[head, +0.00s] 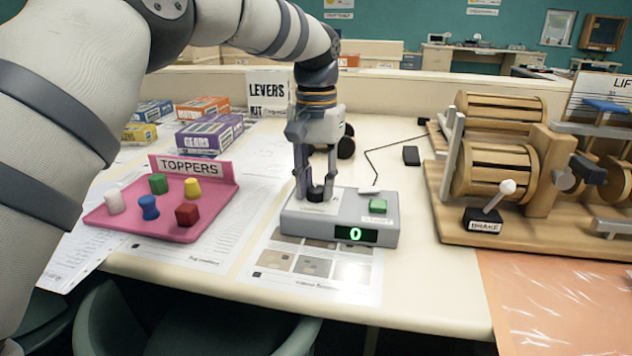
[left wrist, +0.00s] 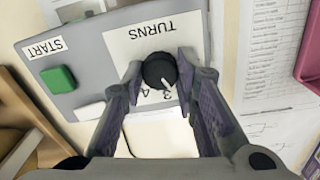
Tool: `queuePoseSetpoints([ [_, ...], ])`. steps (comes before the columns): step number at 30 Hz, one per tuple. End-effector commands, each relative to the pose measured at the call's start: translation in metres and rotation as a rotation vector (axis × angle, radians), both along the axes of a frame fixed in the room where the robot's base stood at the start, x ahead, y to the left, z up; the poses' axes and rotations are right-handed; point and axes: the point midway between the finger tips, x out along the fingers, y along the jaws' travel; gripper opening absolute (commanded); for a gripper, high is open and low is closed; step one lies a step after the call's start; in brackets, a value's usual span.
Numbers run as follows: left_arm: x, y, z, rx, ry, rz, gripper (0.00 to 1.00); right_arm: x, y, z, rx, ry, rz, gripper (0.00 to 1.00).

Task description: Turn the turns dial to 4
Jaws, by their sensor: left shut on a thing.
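The grey control box (head: 300,222) stands on the table, with a green start button (head: 378,206) and a display (head: 356,235) reading 0. My left gripper (head: 316,188) comes down from above and is shut on the black turns dial (left wrist: 160,70), with a finger on each side of it. In the left wrist view the dial's white pointer line slants to the lower right. The numbers 3 and 4 show just below the dial; the fingers hide part of the scale. The green button (left wrist: 58,79) shows beside the START label. My right gripper is not in view.
A pink toppers tray (head: 130,222) with several coloured pieces lies left of the box. A wooden drum machine (head: 505,150) with a brake lever (head: 493,197) stands to the right. Boxes and a levers sign (head: 268,90) are behind. Printed sheets lie around the box.

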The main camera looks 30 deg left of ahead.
Motion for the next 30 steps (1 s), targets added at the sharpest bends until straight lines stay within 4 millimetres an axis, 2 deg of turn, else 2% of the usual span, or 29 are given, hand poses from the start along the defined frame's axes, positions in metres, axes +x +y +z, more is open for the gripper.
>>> queuePoseSetpoints([
  [21,0.0002,0.0002,-0.0005,0.001,0.0,-0.676,0.0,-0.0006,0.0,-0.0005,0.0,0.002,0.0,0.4],
  [30,0.0003,0.0004,-0.0005,0.001,0.0,-0.91,0.0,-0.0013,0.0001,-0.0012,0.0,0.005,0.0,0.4],
])
